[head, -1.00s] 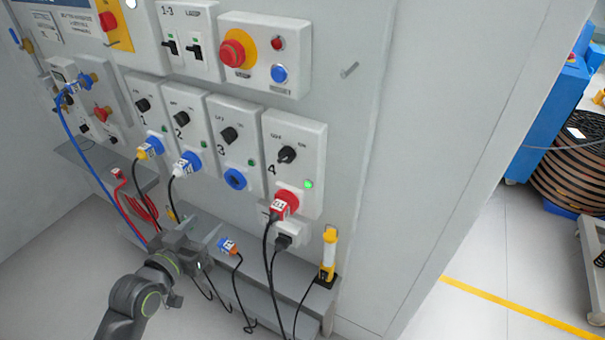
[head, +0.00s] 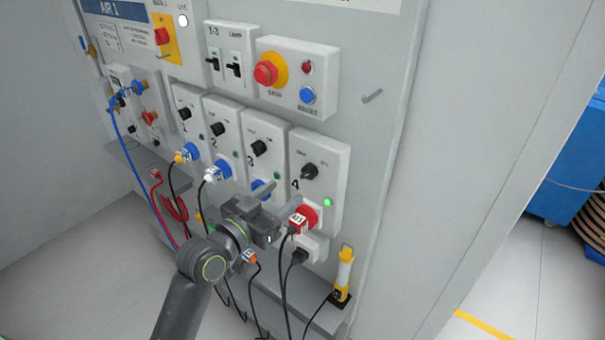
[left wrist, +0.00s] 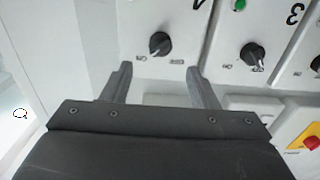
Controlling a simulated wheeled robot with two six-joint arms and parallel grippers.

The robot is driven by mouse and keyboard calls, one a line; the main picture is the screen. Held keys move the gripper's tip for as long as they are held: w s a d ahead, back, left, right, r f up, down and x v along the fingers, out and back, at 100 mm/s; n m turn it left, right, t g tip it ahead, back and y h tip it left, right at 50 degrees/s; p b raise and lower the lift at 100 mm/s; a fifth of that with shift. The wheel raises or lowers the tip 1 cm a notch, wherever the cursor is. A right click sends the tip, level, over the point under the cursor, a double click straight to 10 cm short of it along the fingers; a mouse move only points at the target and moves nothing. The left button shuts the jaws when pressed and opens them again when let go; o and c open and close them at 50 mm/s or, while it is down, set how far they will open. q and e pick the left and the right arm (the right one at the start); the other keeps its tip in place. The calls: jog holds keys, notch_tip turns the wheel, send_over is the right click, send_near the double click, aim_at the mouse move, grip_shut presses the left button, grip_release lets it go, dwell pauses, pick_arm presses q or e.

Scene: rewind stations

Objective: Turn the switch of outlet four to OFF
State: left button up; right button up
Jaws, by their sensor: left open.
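Outlet four (head: 322,186) is the white box at the right end of the outlet row. Its black rotary switch (head: 310,171) is turned toward the ON mark, and its green lamp (head: 327,202) is lit. A red plug (head: 298,223) is in its socket. In the left wrist view, upside down, the switch (left wrist: 160,43) lies just beyond and between the fingertips, its pointer toward ON. My left gripper (head: 273,195) is open and empty, in front of the panel, lower left of the switch. In the left wrist view the gripper (left wrist: 160,70) does not touch the switch. My right gripper is out of view.
Outlets three (head: 262,150), two (head: 219,130) and one (head: 187,118) stand to the left with similar switches. A red emergency button (head: 266,73) and a blue button (head: 307,95) sit above. Cables hang below, and a yellow-and-white lamp (head: 344,272) stands on the ledge.

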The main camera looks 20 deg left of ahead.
aim_at(304, 175)
pick_arm(q)
jog(key=p+x, duration=0.1)
jog(key=x, duration=0.6)
jog(key=shift+w+d+f, duration=0.1)
jog(key=shift+w, duration=0.3)
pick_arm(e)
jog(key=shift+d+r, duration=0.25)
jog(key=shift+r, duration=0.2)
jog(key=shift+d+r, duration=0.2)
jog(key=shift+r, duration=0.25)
pick_arm(q)
jog(key=shift+c, duration=0.3)
jog(key=c, duration=0.9)
